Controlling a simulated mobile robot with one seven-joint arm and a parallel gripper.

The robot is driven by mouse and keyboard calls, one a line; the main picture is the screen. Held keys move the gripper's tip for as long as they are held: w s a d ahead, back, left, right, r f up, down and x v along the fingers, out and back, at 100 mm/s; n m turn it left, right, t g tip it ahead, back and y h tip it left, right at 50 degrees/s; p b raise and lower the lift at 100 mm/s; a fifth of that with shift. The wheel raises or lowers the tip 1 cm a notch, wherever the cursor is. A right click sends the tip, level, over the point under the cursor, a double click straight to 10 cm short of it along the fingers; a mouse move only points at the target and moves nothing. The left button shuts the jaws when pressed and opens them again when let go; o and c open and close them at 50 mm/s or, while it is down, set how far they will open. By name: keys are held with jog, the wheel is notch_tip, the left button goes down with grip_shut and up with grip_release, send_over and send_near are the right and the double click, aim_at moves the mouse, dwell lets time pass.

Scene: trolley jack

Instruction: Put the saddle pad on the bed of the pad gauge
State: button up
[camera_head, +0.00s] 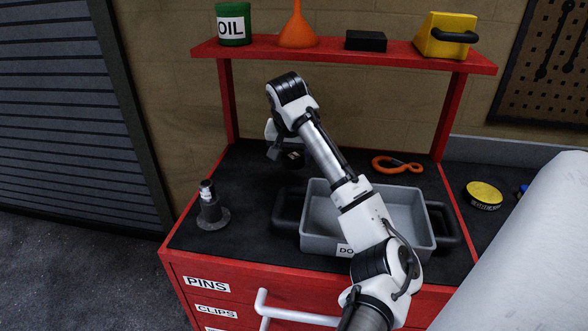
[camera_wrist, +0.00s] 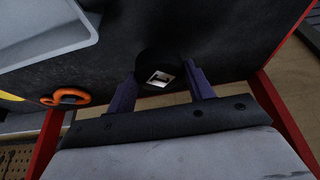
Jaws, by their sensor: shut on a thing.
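My gripper (camera_head: 285,156) is over the back left part of the black bench top. In the wrist view its two purple fingers (camera_wrist: 160,78) are shut on a dark, rounded piece, which I take for the saddle pad (camera_wrist: 148,60). A pale square with a dark mark shows on the piece. In the head view the pad is small and dark at the gripper, partly hidden by it. A dark grey upright post on a round base (camera_head: 212,217) stands at the bench's left front; I cannot tell for sure whether it is the pad gauge. No bed shows clearly.
A grey tray (camera_head: 422,213) with black handles stands at the front middle, partly behind my arm. An orange hook (camera_head: 397,165) lies behind it. Red posts carry a shelf (camera_head: 345,49) with several items above. A yellow-topped tin (camera_head: 484,193) is at right. The left bench is mostly clear.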

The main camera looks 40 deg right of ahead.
aim_at(292, 167)
jog(key=shift+f+p, duration=0.6)
jog(key=shift+f, duration=2.4)
jog(key=shift+f, duration=0.1)
jog(key=o, duration=1.1)
jog(key=shift+c, duration=0.2)
